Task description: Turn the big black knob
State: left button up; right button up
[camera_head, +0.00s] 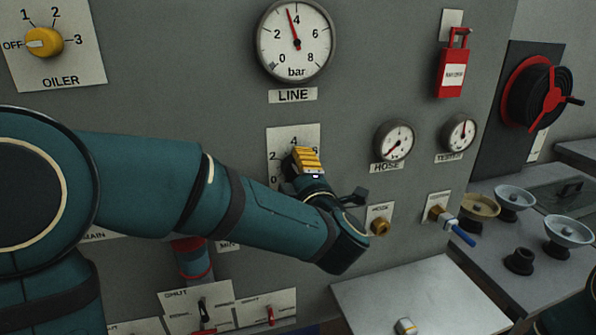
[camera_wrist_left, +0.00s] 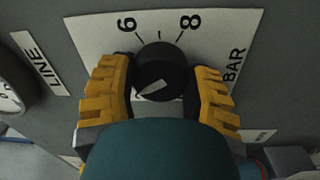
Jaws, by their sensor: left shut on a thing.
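The big black knob (camera_wrist_left: 160,72) sits on a white scale plate (camera_wrist_left: 215,45) marked BAR; 6 and 8 show above it in the left wrist view. A pale mark shows on its face. My left gripper (camera_wrist_left: 158,88) is shut on the knob, with a yellow-padded finger on each side. In the head view the same gripper (camera_head: 305,161) covers the knob, and parts of the plate (camera_head: 283,140) show around it. The LINE gauge (camera_head: 295,40) above has its red needle just left of 4. My right gripper is not in view.
The OILER switch (camera_head: 44,42) is at upper left. The HOSE gauge (camera_head: 394,141), a red padlock (camera_head: 453,72), a brass fitting (camera_head: 379,227) and a blue-handled valve (camera_head: 455,229) are to the right. A light tray (camera_head: 420,295) lies below.

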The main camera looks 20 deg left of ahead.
pick_arm(q)
jog(key=shift+f, duration=0.15)
dwell(0.3)
jog(key=o, duration=1.2)
jog(key=shift+o, duration=0.2)
jog(key=v, duration=1.2)
jog(key=shift+d, duration=0.1)
